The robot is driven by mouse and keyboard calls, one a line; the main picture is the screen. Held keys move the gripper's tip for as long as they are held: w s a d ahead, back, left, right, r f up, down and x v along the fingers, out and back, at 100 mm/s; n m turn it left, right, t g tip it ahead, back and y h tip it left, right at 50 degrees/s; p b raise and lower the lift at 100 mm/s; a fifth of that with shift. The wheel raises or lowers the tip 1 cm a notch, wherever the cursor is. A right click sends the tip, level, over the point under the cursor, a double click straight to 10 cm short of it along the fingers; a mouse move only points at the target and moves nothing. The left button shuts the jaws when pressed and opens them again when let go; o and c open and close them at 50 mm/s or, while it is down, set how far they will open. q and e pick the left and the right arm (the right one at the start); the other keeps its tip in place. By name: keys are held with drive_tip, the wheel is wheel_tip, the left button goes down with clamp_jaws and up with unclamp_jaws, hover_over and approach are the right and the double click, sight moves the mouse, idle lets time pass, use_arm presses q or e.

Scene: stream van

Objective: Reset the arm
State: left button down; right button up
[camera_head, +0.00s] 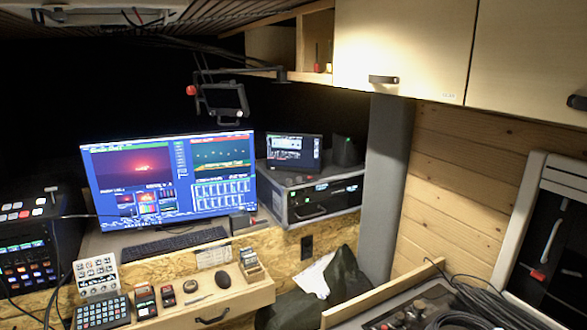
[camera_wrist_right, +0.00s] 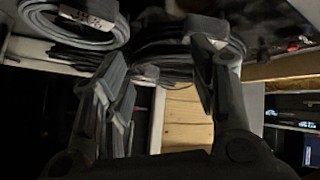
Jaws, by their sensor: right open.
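My right gripper (camera_wrist_right: 160,65) shows in the right wrist view. Its two dark fingers stand wide apart and nothing is held between them. Past the fingers are coiled cables and a strip of pale wood, apart from the gripper as far as I can tell. Neither gripper nor arm shows in the head view. My left gripper is in neither view.
In the head view, a wide monitor (camera_head: 170,178) stands behind a wooden desk with a drawer (camera_head: 212,316). A rack unit (camera_head: 322,200) is beside it. Coiled black cables (camera_head: 480,300) lie at lower right. Cabinets (camera_head: 400,45) hang above.

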drive_tip(key=s+a+f+n+y, duration=0.1)
drive_tip(key=s+a, duration=0.2)
drive_tip(key=s+a+f+n+y, duration=0.1)
drive_tip(key=s+a+f, duration=0.1)
drive_tip(key=s+a, duration=0.1)
drive_tip(key=s+a+f+n+g+y, duration=0.1)
drive_tip(key=s+a+f, duration=0.1)
drive_tip(key=s+a, duration=0.1)
drive_tip(key=shift+s+a+n+y, duration=0.2)
drive_tip(key=shift+s+n+y, duration=0.1)
drive_tip(key=shift+s, duration=0.05)
drive_tip(key=s+a+f+n+g+y, duration=0.3)
drive_tip(key=s+a, duration=0.5)
drive_tip(key=s, duration=0.2)
wheel_tip(320, 180, down, 32)
drive_tip(key=s+b, duration=0.2)
drive_tip(key=b, duration=0.4)
drive_tip(key=s+d+f+g+b, duration=0.2)
drive_tip(key=s+f+b, duration=0.2)
drive_tip(key=s+f, duration=1.2)
wheel_tip(320, 180, down, 4)
drive_tip(key=shift+s+d+r, duration=0.25)
drive_tip(key=shift+s+d, duration=0.05)
drive_tip(key=shift+d, duration=0.1)
